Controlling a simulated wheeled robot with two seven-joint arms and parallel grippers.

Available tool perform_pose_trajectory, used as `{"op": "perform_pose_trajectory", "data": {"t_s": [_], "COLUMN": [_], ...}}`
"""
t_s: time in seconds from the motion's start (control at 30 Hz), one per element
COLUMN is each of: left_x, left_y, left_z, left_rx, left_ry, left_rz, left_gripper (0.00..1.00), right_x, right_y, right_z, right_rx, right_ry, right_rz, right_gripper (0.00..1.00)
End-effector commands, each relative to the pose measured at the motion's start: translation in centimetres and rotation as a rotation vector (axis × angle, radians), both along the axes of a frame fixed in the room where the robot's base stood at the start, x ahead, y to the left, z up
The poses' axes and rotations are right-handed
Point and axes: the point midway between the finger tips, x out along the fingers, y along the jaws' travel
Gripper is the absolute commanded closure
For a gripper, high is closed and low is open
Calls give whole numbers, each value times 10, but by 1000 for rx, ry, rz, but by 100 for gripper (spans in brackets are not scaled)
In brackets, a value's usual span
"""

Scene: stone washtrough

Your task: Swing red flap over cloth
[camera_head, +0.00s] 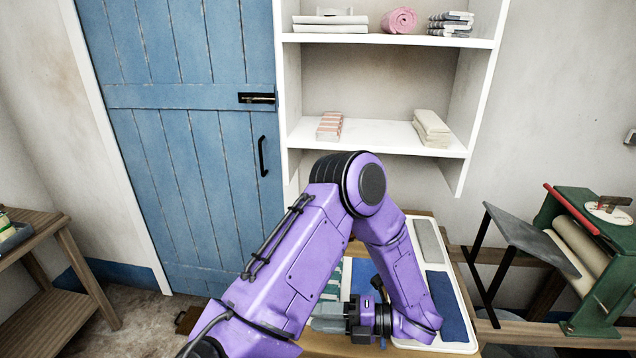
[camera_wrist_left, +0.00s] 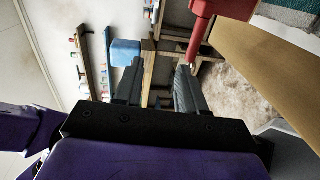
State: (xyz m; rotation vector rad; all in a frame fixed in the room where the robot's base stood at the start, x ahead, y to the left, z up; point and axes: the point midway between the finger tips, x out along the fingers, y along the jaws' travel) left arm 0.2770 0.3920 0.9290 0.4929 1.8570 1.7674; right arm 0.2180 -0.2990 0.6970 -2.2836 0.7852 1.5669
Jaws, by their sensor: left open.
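My left arm comes over the table, and its gripper (camera_head: 328,318) points left, low above the table top. In the left wrist view the two fingers (camera_wrist_left: 158,80) are apart with nothing between them. A red part with a narrow red stem (camera_wrist_left: 222,8) is close by at the upper right of that view; I cannot tell whether it is the red flap. No red flap shows clearly in the head view. A white board (camera_head: 414,232) on the table carries a grey piece (camera_head: 430,242) and a dark blue piece (camera_head: 447,305), perhaps cloth. My arm hides much of the table.
A green mangle (camera_head: 606,235) with a red bar stands at the right, with a dark tilted panel (camera_head: 531,240) beside it. White shelves (camera_head: 385,138) with folded linen are behind the table. A blue door (camera_head: 190,140) and a wooden bench (camera_head: 45,225) are at the left.

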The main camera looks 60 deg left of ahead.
Motion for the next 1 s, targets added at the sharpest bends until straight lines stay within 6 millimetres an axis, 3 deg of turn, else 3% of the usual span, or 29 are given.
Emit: {"op": "perform_pose_trajectory", "data": {"t_s": [0.1,0.4,0.6,0.83,0.93,0.97,1.0], "left_x": [-13,-55,-64,-65,-65,-64,-64], "left_y": [-18,-75,-89,-90,-90,-90,-91], "left_z": [26,55,64,65,65,65,65], "left_rx": [1,1,1,1,1,1,0], "left_ry": [-5,-2,-1,-1,-1,-1,0], "left_rz": [-6,-3,-2,-1,-2,-2,-5], "left_gripper": [60,60,60,60,92,100,100], "right_x": [0,0,0,0,0,0,0], "right_y": [0,0,0,0,0,0,0], "right_z": [-6,-26,-29,-28,-28,-28,-28], "right_rx": [-1,-1,-1,0,0,0,0], "right_ry": [0,0,0,0,0,0,0], "right_rz": [0,0,0,0,0,0,0], "right_gripper": [57,57,57,57,57,57,57]}}
